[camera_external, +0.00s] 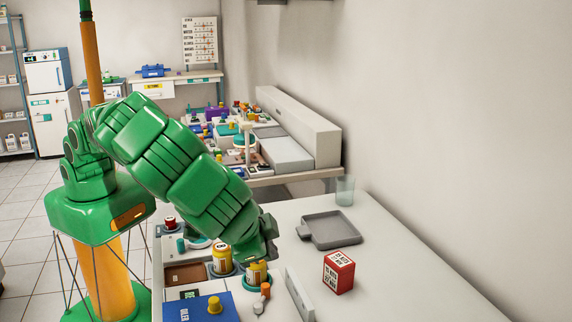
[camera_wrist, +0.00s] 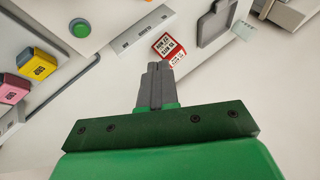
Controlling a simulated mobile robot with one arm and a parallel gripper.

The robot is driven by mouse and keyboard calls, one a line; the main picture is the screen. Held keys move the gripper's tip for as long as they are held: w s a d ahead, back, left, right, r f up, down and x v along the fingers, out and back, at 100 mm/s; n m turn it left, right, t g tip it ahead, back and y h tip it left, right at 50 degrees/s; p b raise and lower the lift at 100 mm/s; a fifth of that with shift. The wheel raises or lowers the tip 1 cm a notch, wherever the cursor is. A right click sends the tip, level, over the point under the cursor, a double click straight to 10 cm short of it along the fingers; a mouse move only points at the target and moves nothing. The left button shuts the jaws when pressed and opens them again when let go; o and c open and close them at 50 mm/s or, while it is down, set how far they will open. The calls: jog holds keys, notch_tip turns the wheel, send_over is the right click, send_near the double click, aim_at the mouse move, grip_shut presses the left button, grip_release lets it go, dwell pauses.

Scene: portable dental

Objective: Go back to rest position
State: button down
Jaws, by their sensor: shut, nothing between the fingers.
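My gripper (camera_external: 269,247) is at the end of my green arm, low over the near white table in the external view. In the wrist view its grey fingers (camera_wrist: 158,68) are together with nothing between them. The arm is bent forward and down from its column. A red and white box (camera_external: 339,272) stands on the table to the right of the gripper; in the wrist view it shows just beyond the fingertips (camera_wrist: 168,46). The gap between them cannot be judged.
A grey tray (camera_external: 331,231) and a clear glass (camera_external: 345,191) are further back. Yellow jars (camera_external: 222,258) (camera_external: 257,273) stand close by the gripper on the left. A cluttered bench (camera_external: 286,155) is behind. The table's right side is clear.

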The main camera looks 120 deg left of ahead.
jog(key=s+a+r+m+g, duration=0.1)
jog(key=s+a+r+m, duration=0.1)
jog(key=s+a+r, duration=0.8)
jog(key=s+a+r+m+g+h, duration=0.1)
jog(key=s+a+r, duration=0.1)
jog(key=s+a, duration=0.35)
jog(key=s+a+r+h, duration=0.1)
jog(key=s+a+r, duration=0.2)
jog(key=s, duration=0.5)
jog(key=s+d+f+m+h, duration=0.1)
jog(key=s+f+h, duration=0.1)
jog(key=s, duration=1.6)
jog(key=s+d+f+m+h, duration=0.1)
jog(key=s+f+m+h, duration=0.1)
jog(key=s, duration=1.7)
notch_tip(320, 180, down, 2)
jog(key=shift+f+m+h, duration=0.25)
jog(key=shift+m+h, duration=0.05)
jog(key=shift+h, duration=0.5)
jog(key=shift+s+d, duration=0.1)
